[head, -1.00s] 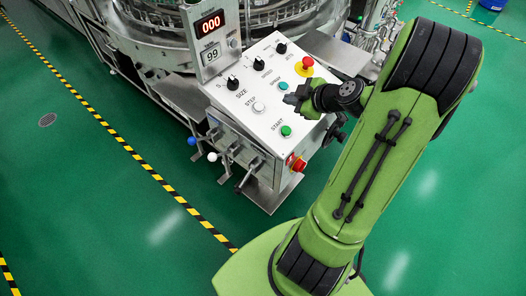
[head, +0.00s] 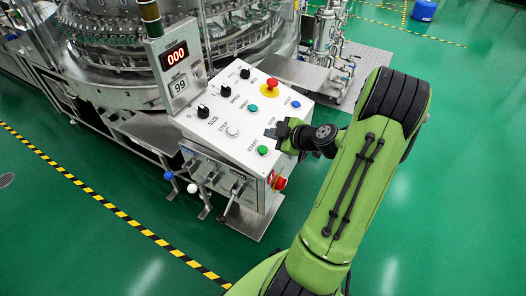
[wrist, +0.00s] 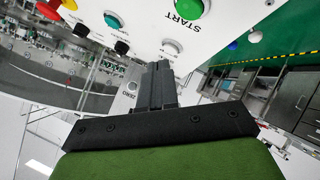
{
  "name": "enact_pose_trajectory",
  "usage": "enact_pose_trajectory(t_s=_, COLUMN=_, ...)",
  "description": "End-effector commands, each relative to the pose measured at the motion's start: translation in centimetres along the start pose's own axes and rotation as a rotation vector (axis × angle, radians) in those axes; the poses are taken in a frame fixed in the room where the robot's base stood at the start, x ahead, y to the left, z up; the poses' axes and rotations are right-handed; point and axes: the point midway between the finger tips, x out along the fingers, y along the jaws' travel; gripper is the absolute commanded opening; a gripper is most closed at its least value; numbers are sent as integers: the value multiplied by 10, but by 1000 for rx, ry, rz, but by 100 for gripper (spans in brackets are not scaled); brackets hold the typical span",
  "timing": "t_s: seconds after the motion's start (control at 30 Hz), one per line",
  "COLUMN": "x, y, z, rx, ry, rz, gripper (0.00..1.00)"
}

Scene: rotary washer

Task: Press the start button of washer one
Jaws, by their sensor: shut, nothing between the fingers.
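The washer's sloped white control panel (head: 215,135) stands left of my arm in the head view. Its green START button (head: 262,150) is near the lower right corner, with the label beside it. My gripper (head: 272,131) is shut and empty, just above and to the right of that button in the picture. Whether it touches the panel cannot be told. In the wrist view, the green button (wrist: 191,8) is at the top edge, partly cut off, beyond the shut fingers (wrist: 158,75).
A white STEP button (head: 232,130), a teal button (head: 253,108), a blue button (head: 295,104) and a red emergency stop (head: 271,84) share the panel. Black knobs (head: 203,111) line its left. A red knob (head: 279,183) juts from its side. Green floor is clear at right.

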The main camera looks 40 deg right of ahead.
Motion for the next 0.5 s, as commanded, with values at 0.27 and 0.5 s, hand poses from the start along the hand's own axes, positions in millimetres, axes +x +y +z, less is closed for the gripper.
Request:
enact_pose_trajectory(t_s=0.27, x=31, y=-24, z=25, rx=-3, ry=0, rz=0, gripper=0)
enact_pose_trajectory(t_s=0.5, x=38, y=-28, z=28, rx=0, ry=-1, rz=0, gripper=0)
